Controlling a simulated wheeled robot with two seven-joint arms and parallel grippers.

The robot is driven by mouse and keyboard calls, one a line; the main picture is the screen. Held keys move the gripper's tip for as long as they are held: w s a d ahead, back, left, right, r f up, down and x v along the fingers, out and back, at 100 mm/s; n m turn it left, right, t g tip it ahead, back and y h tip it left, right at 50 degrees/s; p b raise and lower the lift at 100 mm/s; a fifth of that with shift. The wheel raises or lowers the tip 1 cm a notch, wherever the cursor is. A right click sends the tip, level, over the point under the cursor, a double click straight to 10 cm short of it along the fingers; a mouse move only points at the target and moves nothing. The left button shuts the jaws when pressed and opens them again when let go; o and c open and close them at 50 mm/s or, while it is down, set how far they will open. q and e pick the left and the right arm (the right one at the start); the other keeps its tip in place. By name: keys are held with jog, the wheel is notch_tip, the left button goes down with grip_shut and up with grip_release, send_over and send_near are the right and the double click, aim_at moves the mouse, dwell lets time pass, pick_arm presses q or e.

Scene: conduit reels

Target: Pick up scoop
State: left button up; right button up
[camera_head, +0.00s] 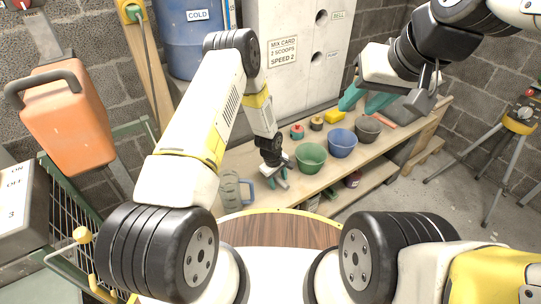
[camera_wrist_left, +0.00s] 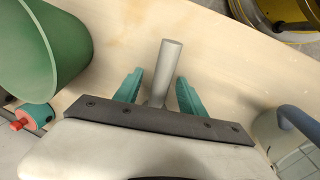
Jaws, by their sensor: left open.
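The scoop's grey round handle (camera_wrist_left: 170,60) lies over the wooden bench in the left wrist view, its tip pointing away from my wrist. My left gripper (camera_wrist_left: 160,88) is open, with one teal finger on each side of the handle and a gap visible on both sides. The rest of the scoop is hidden behind the gripper body. In the head view my left gripper (camera_head: 277,180) is low over the bench, between the clear jug and the green bowl. My right gripper (camera_head: 364,102) is raised above the bench at the upper right, teal fingers apart and empty.
A green bowl (camera_head: 311,160), a blue bowl (camera_head: 342,145) and a dark grey bowl (camera_head: 368,130) stand in a row right of my left gripper. A jug (camera_head: 231,190) with a blue handle stands close on its left.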

pick_arm(q)
jog(key=shift+c, duration=0.5)
grip_shut()
